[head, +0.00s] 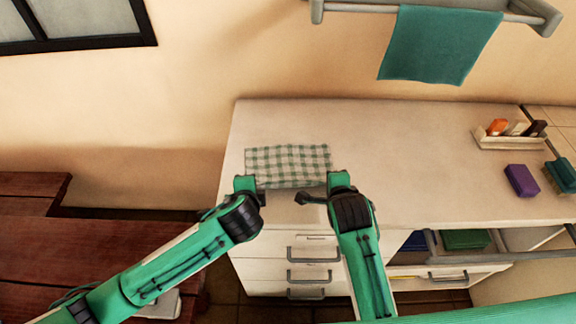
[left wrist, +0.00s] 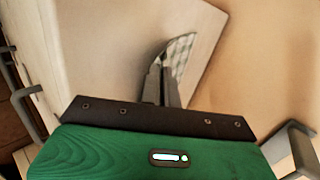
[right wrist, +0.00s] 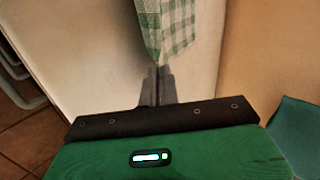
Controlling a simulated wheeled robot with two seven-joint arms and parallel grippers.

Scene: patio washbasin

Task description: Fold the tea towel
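The tea towel (head: 288,164), green-and-white checked, spreads between my two grippers at the left front part of the pale counter (head: 400,150). My left gripper (head: 250,186) is at its near left corner. In the left wrist view the fingers (left wrist: 160,82) look closed on the cloth (left wrist: 182,50). My right gripper (head: 335,184) is at its near right corner. In the right wrist view the fingers (right wrist: 158,84) are closed on the cloth (right wrist: 172,30), which runs away from the tips. I cannot tell how much of the towel touches the counter.
A teal towel (head: 440,45) hangs on a wall rail (head: 350,7). A caddy (head: 508,138) with small items, a purple sponge (head: 521,180) and a green brush (head: 561,175) are at the right. Drawers (head: 312,262) are below. The counter's middle is clear.

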